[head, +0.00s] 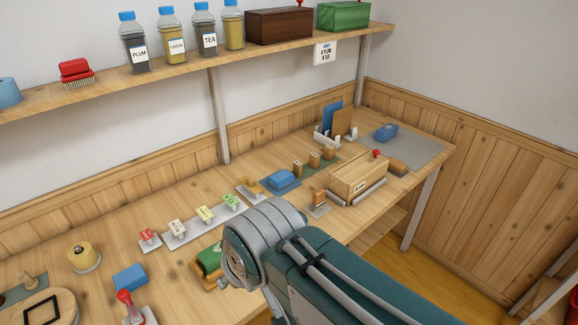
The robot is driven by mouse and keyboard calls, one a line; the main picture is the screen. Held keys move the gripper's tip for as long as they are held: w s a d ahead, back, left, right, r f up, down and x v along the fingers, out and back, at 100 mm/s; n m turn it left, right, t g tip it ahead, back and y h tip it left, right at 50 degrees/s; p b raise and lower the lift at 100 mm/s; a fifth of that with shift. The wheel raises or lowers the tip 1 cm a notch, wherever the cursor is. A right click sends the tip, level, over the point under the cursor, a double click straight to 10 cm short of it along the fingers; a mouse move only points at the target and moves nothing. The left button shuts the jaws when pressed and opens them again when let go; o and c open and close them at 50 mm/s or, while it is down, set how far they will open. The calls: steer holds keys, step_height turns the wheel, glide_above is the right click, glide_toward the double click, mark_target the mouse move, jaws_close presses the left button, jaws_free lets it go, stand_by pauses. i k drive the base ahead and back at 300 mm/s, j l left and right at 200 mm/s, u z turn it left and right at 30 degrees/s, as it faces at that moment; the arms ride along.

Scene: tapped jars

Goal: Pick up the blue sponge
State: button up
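A plain blue rectangular block (129,278), which looks like the blue sponge, lies flat on the wooden table (110,225) at the lower left. A second blue block-like thing (282,179) sits farther back near the table's middle; I cannot tell for sure which of the two is the sponge. My arm reaches in from the lower right, and its grey joint covers part of the table's front. My gripper is not in view.
A red-knobbed thing (126,305) and a yellow spool-like thing (83,258) stand near the left block. A row of labelled tags (204,214) lies to its right. A green thing (209,258) is partly behind my arm. Jars (134,45) stand on the shelf above.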

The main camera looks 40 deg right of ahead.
mark_target(284, 178)
steer(key=i+l, duration=0.1)
steer(key=l, duration=1.3)
steer(key=i+l, duration=0.15)
steer(key=l, duration=0.55)
